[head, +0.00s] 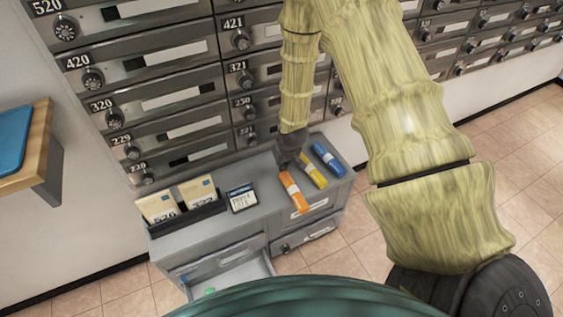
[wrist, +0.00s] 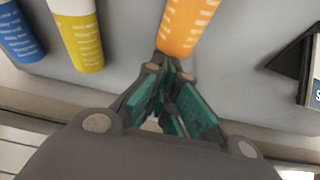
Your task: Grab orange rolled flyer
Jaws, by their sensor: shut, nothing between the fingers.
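The orange rolled flyer (head: 294,190) lies on the grey cabinet top (head: 262,217), left of a yellow rolled flyer (head: 312,170) and a blue one (head: 328,160). In the wrist view the orange flyer (wrist: 187,25) is at the top centre, its near end just beyond my fingertips. My gripper (head: 289,162) is over the back of the cabinet, at the wall-side end of the orange flyer. In the wrist view my gripper (wrist: 167,72) has its teal-padded fingers shut and empty. I cannot tell whether the fingertips touch the flyer.
A dark holder (head: 187,222) with envelopes and a small dark-framed sign (head: 242,198) stand left on the cabinet. A drawer (head: 235,278) is open at the front. Mailboxes (head: 170,95) cover the wall behind. A blue-topped wooden shelf (head: 20,150) is at far left.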

